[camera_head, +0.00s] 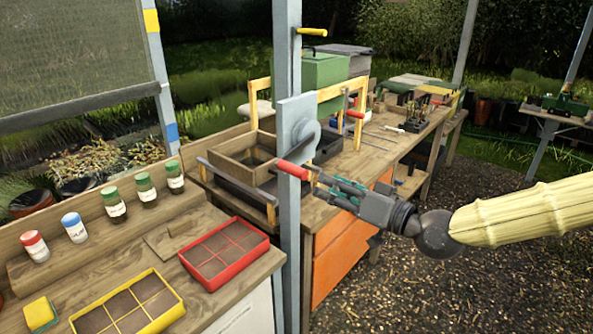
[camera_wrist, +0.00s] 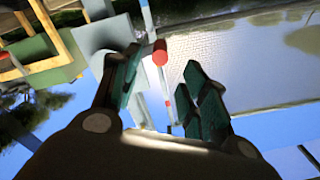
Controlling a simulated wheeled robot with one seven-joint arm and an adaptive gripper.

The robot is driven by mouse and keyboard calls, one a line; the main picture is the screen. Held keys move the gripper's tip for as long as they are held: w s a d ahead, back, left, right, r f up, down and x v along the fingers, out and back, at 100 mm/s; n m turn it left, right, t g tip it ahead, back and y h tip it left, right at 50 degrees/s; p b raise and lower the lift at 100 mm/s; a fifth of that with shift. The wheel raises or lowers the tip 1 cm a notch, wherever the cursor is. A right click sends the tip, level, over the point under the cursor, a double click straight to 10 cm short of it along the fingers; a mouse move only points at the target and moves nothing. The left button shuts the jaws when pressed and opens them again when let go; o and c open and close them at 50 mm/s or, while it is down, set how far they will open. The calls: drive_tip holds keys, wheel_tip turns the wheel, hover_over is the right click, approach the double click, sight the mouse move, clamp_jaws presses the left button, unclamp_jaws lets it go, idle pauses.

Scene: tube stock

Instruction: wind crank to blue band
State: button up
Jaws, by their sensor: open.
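The crank has a red handle (camera_head: 292,170) and a round grey hub (camera_head: 305,130) on a plate on the grey post. My gripper (camera_head: 318,184) is open just right of the red handle, its fingers pointing toward it. In the wrist view the handle's red end (camera_wrist: 160,53) shows beyond and between the two green fingers (camera_wrist: 165,90); I cannot tell whether they touch it. A mesh screen (camera_head: 70,50) hangs at the left, its bottom bar (camera_head: 80,104) between the yellow band (camera_head: 151,21) and the blue band (camera_head: 172,132) on its side post.
A bench (camera_head: 225,288) at front left holds jars, a red tray (camera_head: 225,282), a yellow tray (camera_head: 184,312) and a sponge (camera_head: 40,313). A wooden box (camera_head: 228,168) sits behind the post. A yellow peg (camera_head: 312,31) sticks out above. The gravel at right is clear.

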sight(294, 171)
drive_tip(key=shift+n, duration=0.7)
drive_tip(key=shift+p+x, duration=1.85)
drive_tip(key=shift+x, duration=3.65)
clamp_jaws()
